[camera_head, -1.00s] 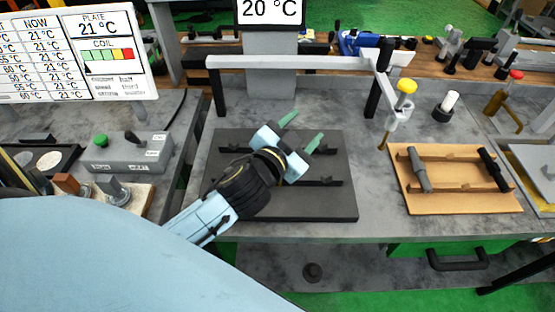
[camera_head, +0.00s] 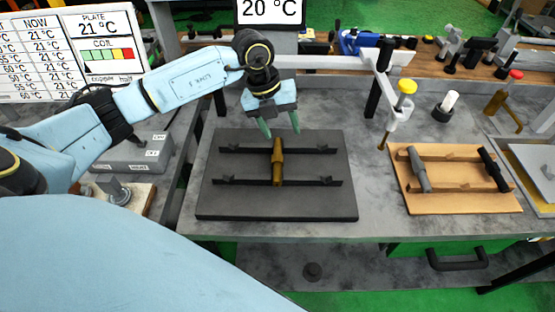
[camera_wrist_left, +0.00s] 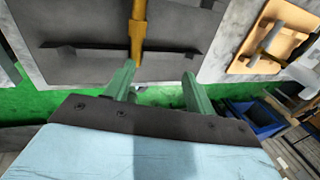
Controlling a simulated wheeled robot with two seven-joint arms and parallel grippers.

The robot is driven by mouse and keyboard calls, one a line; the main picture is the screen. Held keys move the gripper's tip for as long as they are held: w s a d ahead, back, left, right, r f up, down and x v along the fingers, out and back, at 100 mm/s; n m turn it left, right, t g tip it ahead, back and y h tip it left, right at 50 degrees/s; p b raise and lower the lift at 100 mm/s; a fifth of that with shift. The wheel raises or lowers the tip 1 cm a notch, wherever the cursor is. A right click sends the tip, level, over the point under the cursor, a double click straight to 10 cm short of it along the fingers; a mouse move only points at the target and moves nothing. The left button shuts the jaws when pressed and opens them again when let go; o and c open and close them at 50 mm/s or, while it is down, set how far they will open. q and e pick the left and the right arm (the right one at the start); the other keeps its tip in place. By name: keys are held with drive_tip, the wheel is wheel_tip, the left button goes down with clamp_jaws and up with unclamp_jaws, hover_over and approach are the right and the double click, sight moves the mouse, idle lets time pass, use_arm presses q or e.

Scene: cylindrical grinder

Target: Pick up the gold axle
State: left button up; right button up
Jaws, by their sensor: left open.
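The gold axle (camera_head: 277,161) lies across the two dark rails of a black plate (camera_head: 225,205), its long side running front to back. It also shows in the left wrist view (camera_wrist_left: 138,30), just beyond the fingertips. My left gripper (camera_head: 281,132) is open, with its green fingers pointing down over the back part of the plate, near the axle's far end. The left fingers (camera_wrist_left: 158,75) show empty in the wrist view. The right gripper is not in view.
A grey switch box (camera_head: 125,160) is at left, partly behind my arm. The bench front is clear.

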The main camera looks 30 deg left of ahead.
use_arm(q)
drive_tip(key=a+y, duration=0.1)
drive_tip(key=a, duration=0.2)
hover_over(277, 156)
drive_tip(key=a, duration=0.1)
drive_tip(key=shift+n+y, duration=0.3)
drive_tip(key=shift+n, duration=0.1)
drive_tip(key=f, duration=0.6)
drive_tip(key=shift+s+f+p, duration=0.35)
drive_tip(key=shift+f+p, duration=0.05)
drive_tip(key=shift+w+d+f+p, duration=0.1)
drive_tip(key=shift+d+f+p, duration=0.1)
drive_tip(key=shift+f, duration=0.8)
drive_tip(key=shift+w+d+f+p, duration=0.1)
drive_tip(key=shift+d+f+p, duration=0.05)
drive_tip(key=shift+f, duration=0.85)
drive_tip(key=shift+d+f+p, duration=0.2)
drive_tip(key=shift+f, duration=0.8)
drive_tip(key=shift+c, duration=0.4)
clamp_jaws()
drive_tip(key=shift+w+r, duration=0.1)
drive_tip(key=shift+r, duration=0.05)
